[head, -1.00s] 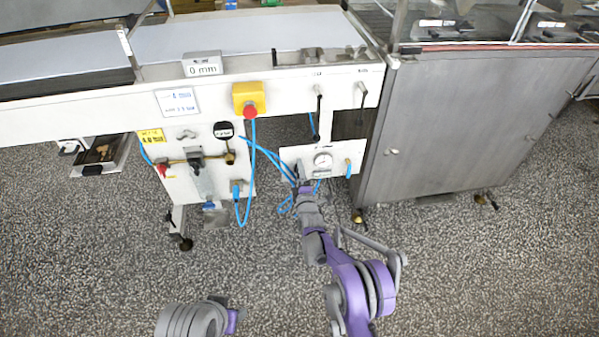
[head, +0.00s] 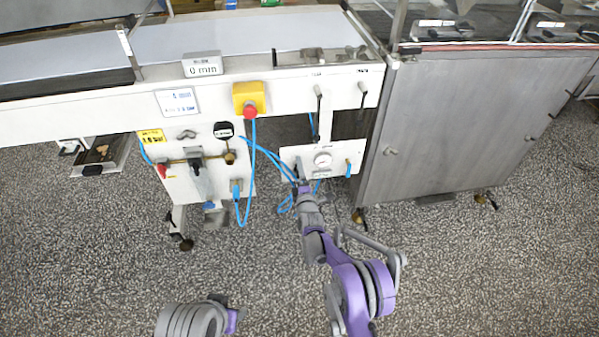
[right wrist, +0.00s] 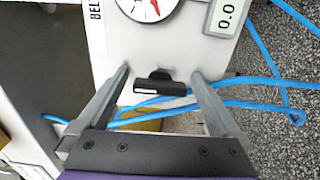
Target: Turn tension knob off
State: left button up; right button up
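A black knob (right wrist: 160,84) with a white mark sits on a white panel in the right wrist view. My right gripper (right wrist: 160,73) is open, with one finger on each side of the knob and a visible gap to both. In the head view the right gripper (head: 303,178) is at the lower left of the white gauge panel (head: 335,170), and the knob is hidden there. The panel carries a round gauge (head: 322,160), also in the right wrist view (right wrist: 148,5), and a display (right wrist: 226,15) reading 0.0. My left gripper is out of view.
Blue hoses (right wrist: 262,82) run behind and right of the knob, and hang by the panel (head: 268,155). A yellow box with a red button (head: 249,98) is up left. A grey cabinet (head: 450,130) stands to the right. The speckled floor (head: 480,270) in front is clear.

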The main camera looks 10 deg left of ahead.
jog(key=shift+s, duration=0.1)
jog(key=p+v, duration=0.1)
jog(key=v, duration=0.9)
jog(key=shift+s+p, duration=0.3)
jog(key=shift+p, duration=0.05)
jog(key=shift+d, duration=0.1)
